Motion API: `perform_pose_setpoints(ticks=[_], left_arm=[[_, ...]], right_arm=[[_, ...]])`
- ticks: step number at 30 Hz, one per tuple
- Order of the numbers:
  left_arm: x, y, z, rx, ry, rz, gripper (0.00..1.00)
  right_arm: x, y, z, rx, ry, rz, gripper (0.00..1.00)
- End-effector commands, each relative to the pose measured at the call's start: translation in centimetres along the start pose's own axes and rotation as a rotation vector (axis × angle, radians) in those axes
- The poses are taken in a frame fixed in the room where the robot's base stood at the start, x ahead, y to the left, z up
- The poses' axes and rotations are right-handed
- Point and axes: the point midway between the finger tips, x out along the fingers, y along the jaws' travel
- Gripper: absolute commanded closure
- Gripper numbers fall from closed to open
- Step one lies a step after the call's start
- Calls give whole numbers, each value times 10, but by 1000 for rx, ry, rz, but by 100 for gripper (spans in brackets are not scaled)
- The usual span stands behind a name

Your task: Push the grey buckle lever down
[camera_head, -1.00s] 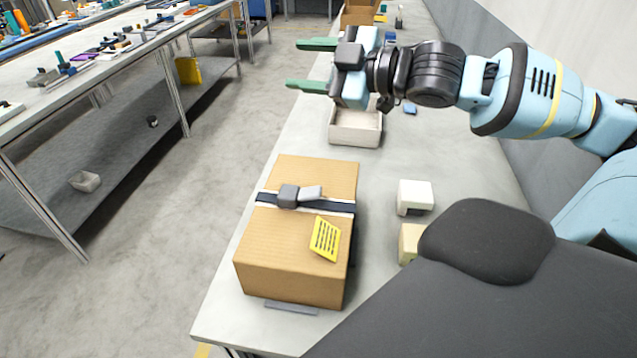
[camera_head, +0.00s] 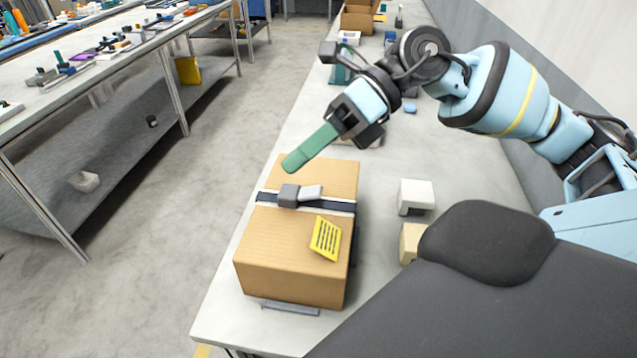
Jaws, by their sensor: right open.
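A cardboard box (camera_head: 290,255) stands near the front of the table, with a dark strap (camera_head: 335,208) across its top. On the strap sits a dark grey buckle (camera_head: 288,195) with a light grey lever (camera_head: 311,193) on its right, tilted slightly up. My right gripper (camera_head: 290,163) hangs over the far end of the box, just beyond the buckle, and holds nothing. Its green fingers point down and to the left; from this angle they overlap, so the gap between them is hidden. No contact with the lever shows. My left gripper is not in view.
A yellow label (camera_head: 326,239) is on the box top. A white block (camera_head: 416,196) and a cream block (camera_head: 411,243) stand right of the box. A wall runs along the right.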

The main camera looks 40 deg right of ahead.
Motion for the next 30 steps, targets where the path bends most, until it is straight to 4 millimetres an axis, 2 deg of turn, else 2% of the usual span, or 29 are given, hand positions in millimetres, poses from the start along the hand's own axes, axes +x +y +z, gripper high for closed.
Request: perform_pose_setpoints(ticks=[6, 9, 12, 16, 22, 30], left_arm=[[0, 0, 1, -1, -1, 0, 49], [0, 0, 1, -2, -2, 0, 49], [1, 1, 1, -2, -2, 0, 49], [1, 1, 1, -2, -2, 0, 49], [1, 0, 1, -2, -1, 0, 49], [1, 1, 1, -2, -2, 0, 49]], right_arm=[[-11, -63, -26, -166, 248, -361, 49], [-24, -86, -30, -199, 328, -505, 49], [-35, -101, -32, -214, 378, -605, 49], [-42, -109, -33, -219, 408, -667, 49], [-42, -111, -34, -219, 412, -676, 49], [-20, -131, -44, -216, 414, -671, 49]])
